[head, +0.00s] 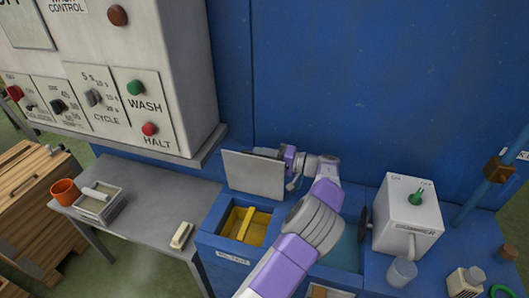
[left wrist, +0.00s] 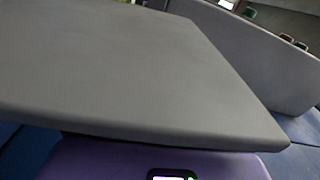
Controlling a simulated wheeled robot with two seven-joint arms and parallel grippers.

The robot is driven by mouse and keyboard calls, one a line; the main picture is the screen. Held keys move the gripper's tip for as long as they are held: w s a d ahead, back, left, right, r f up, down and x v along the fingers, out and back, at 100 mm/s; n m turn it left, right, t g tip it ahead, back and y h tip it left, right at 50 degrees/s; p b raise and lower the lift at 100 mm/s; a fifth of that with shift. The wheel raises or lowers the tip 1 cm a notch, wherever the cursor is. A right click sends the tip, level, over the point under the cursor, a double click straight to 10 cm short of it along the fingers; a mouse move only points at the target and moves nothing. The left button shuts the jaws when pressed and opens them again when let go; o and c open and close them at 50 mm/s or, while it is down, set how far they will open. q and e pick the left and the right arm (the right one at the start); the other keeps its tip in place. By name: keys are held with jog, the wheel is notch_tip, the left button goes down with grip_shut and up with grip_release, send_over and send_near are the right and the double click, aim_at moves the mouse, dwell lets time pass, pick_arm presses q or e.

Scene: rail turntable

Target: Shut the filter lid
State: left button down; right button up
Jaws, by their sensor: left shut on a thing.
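The filter lid is a flat grey plate (head: 252,175). It stands raised, nearly upright, at the back of the filter box (head: 207,243), which is blue and open with a yellow insert (head: 245,226) inside. My left gripper (head: 283,153) is at the lid's upper right corner and is shut on the lid's edge; its fingertips are partly hidden. In the left wrist view the lid (left wrist: 130,75) fills much of the picture as a close grey panel. My right gripper is not in view.
A grey control cabinet (head: 180,60) overhangs the left. A grey table (head: 150,215) holds a tray (head: 100,203), an orange pot (head: 65,191) and a small block (head: 181,235). A white box with a green knob (head: 408,215) and a clear jar (head: 402,271) stand right of my arm.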

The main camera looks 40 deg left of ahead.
aim_at(267, 165)
pick_arm(q)
jog(key=s, duration=0.2)
jog(key=s+d+n, duration=0.1)
jog(key=shift+s+d+b, duration=0.15)
jog(key=shift+s+b, duration=0.15)
jog(key=shift+s, duration=0.05)
jog(key=shift+s+d, duration=0.2)
jog(key=shift+s, duration=0.5)
jog(key=c, duration=1.1)
grip_release()
jog(key=shift+s+r, duration=0.1)
jog(key=shift+p+v, duration=0.95)
jog(key=shift+v, duration=2.85)
